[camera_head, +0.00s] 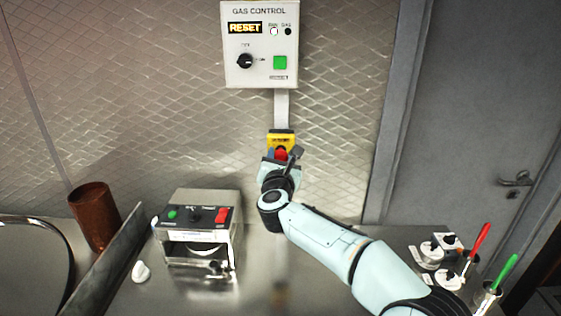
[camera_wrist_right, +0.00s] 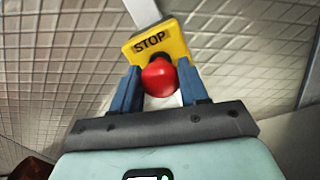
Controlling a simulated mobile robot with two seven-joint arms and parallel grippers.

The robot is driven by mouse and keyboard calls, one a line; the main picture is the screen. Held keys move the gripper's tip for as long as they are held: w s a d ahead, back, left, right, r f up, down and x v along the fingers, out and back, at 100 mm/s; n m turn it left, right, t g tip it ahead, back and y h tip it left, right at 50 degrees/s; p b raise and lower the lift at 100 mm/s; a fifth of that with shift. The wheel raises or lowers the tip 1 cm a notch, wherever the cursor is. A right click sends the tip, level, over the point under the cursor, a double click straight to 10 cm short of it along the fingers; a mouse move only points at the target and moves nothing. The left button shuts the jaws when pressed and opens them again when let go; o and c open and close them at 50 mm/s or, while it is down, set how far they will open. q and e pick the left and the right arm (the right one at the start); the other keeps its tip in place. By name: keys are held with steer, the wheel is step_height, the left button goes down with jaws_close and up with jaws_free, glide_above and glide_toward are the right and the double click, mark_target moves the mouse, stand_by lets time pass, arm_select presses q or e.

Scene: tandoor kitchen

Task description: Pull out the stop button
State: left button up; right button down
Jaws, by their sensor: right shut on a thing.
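The stop button is a red mushroom knob on a yellow box fixed to the wall. In the head view the red knob (camera_head: 281,154) shows just above my right gripper (camera_head: 280,160), below the yellow box (camera_head: 281,137). In the right wrist view the red knob (camera_wrist_right: 159,77) sits between the two blue fingers of my right gripper (camera_wrist_right: 158,86), which is shut on it. The yellow box (camera_wrist_right: 160,45) with the word STOP shows behind the knob. My left gripper is in neither view.
A gas control panel (camera_head: 259,45) with a RESET display hangs above. A small metal machine (camera_head: 199,233) and a brown cylinder (camera_head: 93,214) stand on the counter at left. Red-handled (camera_head: 477,241) and green-handled (camera_head: 508,270) tools are at right. A grey door (camera_head: 487,120) is behind.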

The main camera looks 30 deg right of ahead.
steer(key=shift+f, duration=0.1)
steer(key=c, duration=0.6)
jaws_free()
steer(key=shift+c, duration=0.2)
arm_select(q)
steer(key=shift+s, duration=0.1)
arm_select(e)
steer(key=shift+s+a, duration=0.1)
steer(key=shift+s, duration=0.05)
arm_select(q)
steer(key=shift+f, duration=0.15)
arm_select(e)
steer(key=shift+s+a, duration=0.25)
steer(key=shift+s, duration=0.05)
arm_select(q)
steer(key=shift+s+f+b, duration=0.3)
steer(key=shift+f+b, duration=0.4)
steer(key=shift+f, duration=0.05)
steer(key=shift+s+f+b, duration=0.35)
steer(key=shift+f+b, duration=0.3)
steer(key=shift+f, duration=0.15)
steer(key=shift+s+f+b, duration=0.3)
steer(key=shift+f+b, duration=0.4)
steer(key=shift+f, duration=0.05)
arm_select(e)
steer(key=v, duration=1.2)
steer(key=shift+s+a, duration=0.15)
steer(key=shift+s, duration=0.1)
